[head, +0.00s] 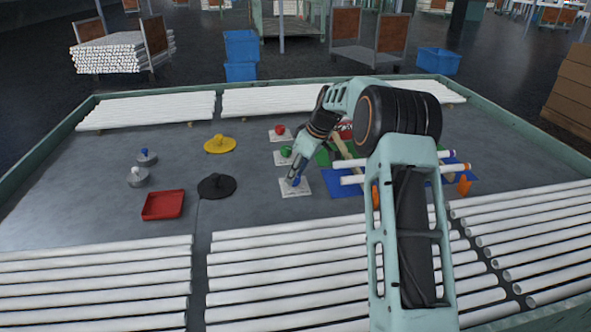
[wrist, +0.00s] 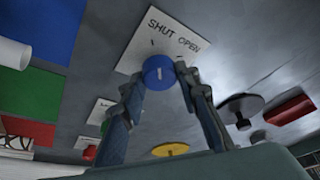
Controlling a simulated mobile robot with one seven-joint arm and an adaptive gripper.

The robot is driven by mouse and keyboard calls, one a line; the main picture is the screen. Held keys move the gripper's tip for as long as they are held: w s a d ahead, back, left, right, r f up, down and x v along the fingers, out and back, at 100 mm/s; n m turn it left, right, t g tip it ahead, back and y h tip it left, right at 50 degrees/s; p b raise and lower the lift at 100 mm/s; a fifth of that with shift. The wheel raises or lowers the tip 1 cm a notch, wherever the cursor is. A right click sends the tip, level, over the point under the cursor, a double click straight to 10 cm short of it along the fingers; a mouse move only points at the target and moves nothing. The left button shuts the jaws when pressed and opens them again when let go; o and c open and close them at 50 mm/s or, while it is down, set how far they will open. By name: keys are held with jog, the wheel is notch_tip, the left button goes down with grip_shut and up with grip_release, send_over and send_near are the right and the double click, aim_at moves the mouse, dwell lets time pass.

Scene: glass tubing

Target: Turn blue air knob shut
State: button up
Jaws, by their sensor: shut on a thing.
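The blue air knob (wrist: 158,71) sits on a white plate (wrist: 150,42) printed SHUT and OPEN in the wrist view. A short white mark shows on the knob's face; I cannot tell clearly which word it points to. My gripper (wrist: 160,77) has one finger on each side of the knob and is shut on it. In the head view the blue knob (head: 294,181) is partly hidden by my gripper (head: 292,178), which reaches down from the right onto its white plate (head: 302,190).
A green knob (head: 286,151) and a red knob (head: 280,130) stand on similar plates behind. A black round piece (head: 216,187), a yellow one (head: 219,144) and a red tray (head: 164,205) lie to the left.

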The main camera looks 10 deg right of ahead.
jog(key=shift+n+p, duration=0.5)
jog(key=shift+n, duration=0.3)
jog(key=shift+g, duration=0.3)
jog(key=o, duration=1.2)
jog(key=shift+f, duration=0.1)
jog(key=shift+c, duration=0.2)
jog(key=v, duration=1.2)
jog(key=shift+d, duration=0.2)
